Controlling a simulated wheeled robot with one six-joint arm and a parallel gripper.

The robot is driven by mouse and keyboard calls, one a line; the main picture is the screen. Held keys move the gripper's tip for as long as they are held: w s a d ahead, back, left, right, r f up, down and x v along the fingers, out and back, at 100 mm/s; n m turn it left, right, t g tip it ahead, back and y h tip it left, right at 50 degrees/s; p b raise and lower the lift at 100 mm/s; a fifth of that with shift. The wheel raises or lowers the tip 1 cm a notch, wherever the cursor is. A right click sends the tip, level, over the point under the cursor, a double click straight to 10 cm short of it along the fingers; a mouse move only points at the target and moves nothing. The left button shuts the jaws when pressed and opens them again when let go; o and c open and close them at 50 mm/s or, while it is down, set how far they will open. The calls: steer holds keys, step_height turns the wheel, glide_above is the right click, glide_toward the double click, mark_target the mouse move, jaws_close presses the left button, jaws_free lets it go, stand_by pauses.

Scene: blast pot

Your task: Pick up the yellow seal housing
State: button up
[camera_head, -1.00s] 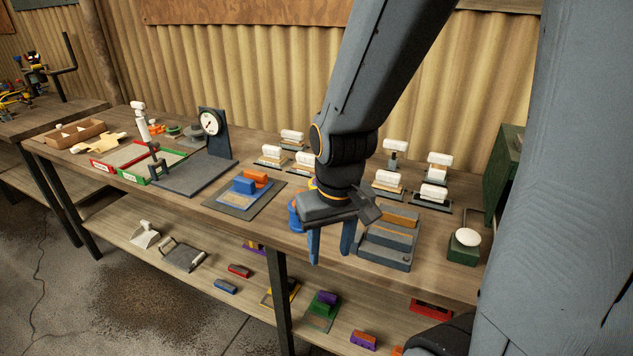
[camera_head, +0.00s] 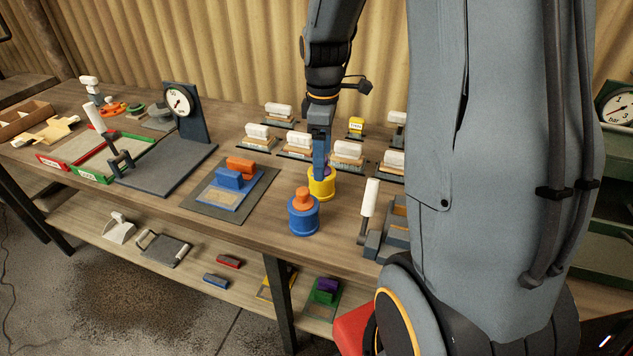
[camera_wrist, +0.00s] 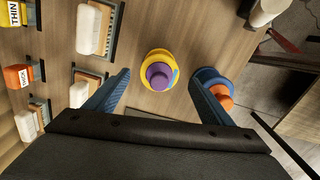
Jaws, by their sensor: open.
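The yellow seal housing (camera_head: 322,190) is a short round cup standing upright on the bench, with a purple knobbed part in its top. In the wrist view the yellow housing (camera_wrist: 150,56) lies ahead of and between the two blue fingers. My gripper (camera_wrist: 160,82) is open with nothing between its fingers. In the head view my gripper (camera_head: 320,160) points down at the housing, its fingers overlapping the housing's upper edge; contact cannot be told. A blue housing (camera_head: 303,220) with an orange knob stands in front of the yellow one, close to my right finger in the wrist view.
Several white-topped blocks on small stands (camera_head: 298,145) stand behind the housing. A mat (camera_head: 205,208) with blue and orange blocks lies to the left. A white-handled tool (camera_head: 369,197) stands to the right. The bench between mat and blue housing is clear.

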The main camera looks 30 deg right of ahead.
steer(key=shift+w+d+f, duration=0.1)
steer(key=shift+w+f, duration=0.35)
steer(key=shift+f, duration=1.25)
steer(key=f+p, duration=0.1)
steer(key=f, duration=0.1)
steer(key=s+f, duration=0.1)
steer(key=shift+f+p, duration=0.35)
steer(key=shift+p, duration=0.05)
steer(key=shift+w+a+f, duration=0.15)
steer(key=shift+a+f, duration=0.05)
steer(key=shift+f, duration=0.6)
steer(key=c, duration=1.2)
steer(key=shift+r, duration=0.1)
